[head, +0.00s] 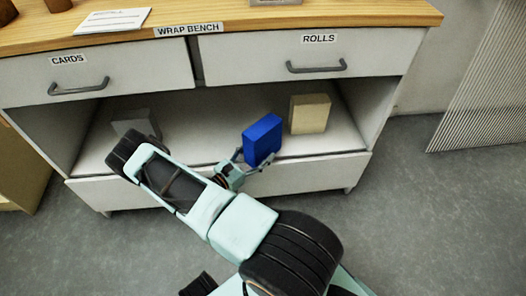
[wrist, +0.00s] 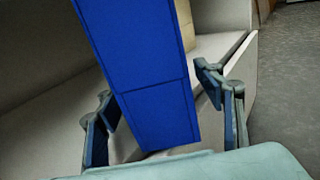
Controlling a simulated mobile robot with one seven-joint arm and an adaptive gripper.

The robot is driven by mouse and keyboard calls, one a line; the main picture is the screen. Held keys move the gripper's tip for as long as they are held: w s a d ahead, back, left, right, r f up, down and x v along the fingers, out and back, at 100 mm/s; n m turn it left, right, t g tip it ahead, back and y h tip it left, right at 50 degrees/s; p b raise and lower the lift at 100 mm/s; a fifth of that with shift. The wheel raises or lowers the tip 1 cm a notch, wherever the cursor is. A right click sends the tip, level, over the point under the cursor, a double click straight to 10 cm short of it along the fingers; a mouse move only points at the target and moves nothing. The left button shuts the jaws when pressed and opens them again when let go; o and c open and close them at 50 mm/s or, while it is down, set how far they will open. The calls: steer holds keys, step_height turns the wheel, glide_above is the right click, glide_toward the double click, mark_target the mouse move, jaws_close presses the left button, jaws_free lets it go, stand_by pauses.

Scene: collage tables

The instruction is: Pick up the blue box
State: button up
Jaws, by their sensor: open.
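The blue box (head: 262,139) stands in the open lower shelf (head: 205,138) of the bench, near its front edge. It also fills the upper middle of the wrist view (wrist: 143,75). My gripper (head: 255,162) is at the front of the box, low down. In the wrist view its fingers (wrist: 157,90) are spread apart, with the box's lower part between them. The left finger is close to the box's left side, and whether it touches is unclear. A gap shows between the right finger and the box.
A beige box (head: 310,114) stands just right of and behind the blue one. A grey box (head: 133,122) is at the shelf's left, partly hidden by my arm. The CARDS drawer (head: 110,72) and ROLLS drawer (head: 300,53) are shut above the shelf. The floor at right is clear.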

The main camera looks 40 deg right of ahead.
steer(key=shift+w+d, duration=0.2)
steer(key=shift+d, duration=0.8)
jaws_close()
